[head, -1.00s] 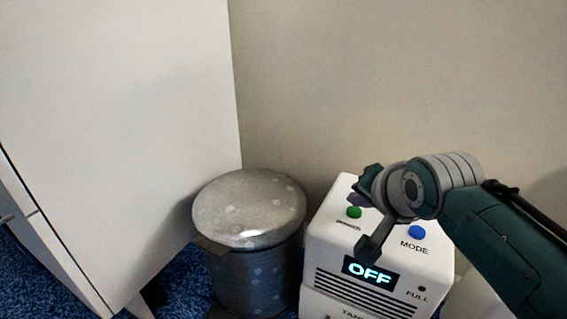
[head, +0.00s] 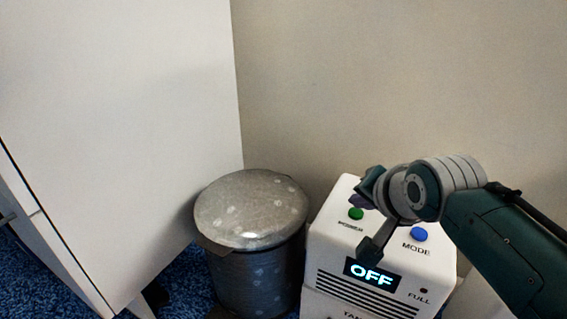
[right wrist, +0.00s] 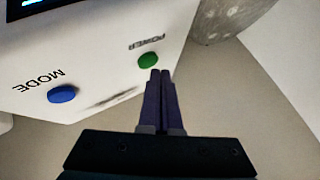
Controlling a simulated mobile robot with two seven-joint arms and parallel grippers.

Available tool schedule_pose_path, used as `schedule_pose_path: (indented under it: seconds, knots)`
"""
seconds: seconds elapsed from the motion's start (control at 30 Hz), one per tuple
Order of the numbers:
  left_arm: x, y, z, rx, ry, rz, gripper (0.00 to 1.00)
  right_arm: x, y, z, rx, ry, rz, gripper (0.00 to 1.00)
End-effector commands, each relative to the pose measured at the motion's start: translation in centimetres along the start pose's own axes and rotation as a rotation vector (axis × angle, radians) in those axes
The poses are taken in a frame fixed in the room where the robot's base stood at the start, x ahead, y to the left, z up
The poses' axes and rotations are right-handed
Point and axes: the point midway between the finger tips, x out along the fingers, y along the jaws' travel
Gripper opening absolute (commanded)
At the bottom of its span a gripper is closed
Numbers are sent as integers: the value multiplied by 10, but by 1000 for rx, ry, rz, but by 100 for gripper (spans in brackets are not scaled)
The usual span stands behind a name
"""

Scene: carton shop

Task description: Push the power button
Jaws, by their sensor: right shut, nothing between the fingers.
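The green POWER button (head: 355,213) is on the top of a white appliance (head: 330,240), left of the blue MODE button (head: 418,233). The appliance's display (head: 372,273) reads OFF. My right gripper (head: 361,200) is over the appliance's top, its fingers partly hidden behind its wrist. In the right wrist view the closed, empty fingertips (right wrist: 160,74) appear just beside the green button (right wrist: 149,60); whether they touch it I cannot tell. The blue button (right wrist: 62,94) is at the left there. My left gripper is not in view.
A grey spotted pedal bin (head: 250,210) stands close left of the appliance. A white cabinet (head: 120,130) stands at the left. A beige wall (head: 400,80) is behind. Blue carpet (head: 40,285) shows at lower left.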

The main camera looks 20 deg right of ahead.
Motion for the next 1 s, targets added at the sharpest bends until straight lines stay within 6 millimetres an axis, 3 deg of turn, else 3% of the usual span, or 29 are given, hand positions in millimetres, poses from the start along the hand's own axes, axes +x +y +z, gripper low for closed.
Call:
schedule_pose_path:
  seconds: [0.77,1.0]
  knots:
    - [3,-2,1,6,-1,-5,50,6,5,5,0,0,0,0]
    - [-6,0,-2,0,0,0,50,1,1,1,1,0,0,0]
